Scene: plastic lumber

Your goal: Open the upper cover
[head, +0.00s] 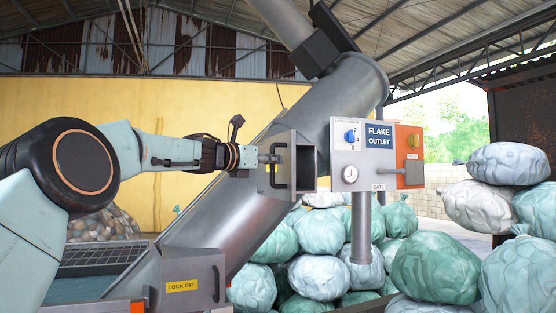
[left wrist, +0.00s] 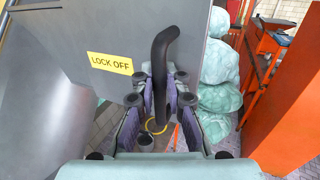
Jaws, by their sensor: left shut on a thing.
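The upper cover (head: 288,134) is a grey metal panel on the side of the big slanted grey tube, with a dark bar handle (head: 283,172). My left gripper (head: 268,158) reaches it from the left and is at the handle. In the left wrist view the gripper (left wrist: 163,95) is shut around the dark curved handle (left wrist: 164,45), beside a grey panel (left wrist: 120,30) with a yellow LOCK OFF label (left wrist: 110,63). A dark gap (head: 306,165) shows right of the cover; I cannot tell how far it stands open. My right gripper is not in view.
A lower cover (head: 205,265) with its own LOCK OFF label (head: 182,285) sits below left. The FLAKE OUTLET control box (head: 348,175) stands close on the right. Several stuffed bags (head: 435,268) are piled behind and right. An orange panel (left wrist: 290,110) is at the wrist view's right.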

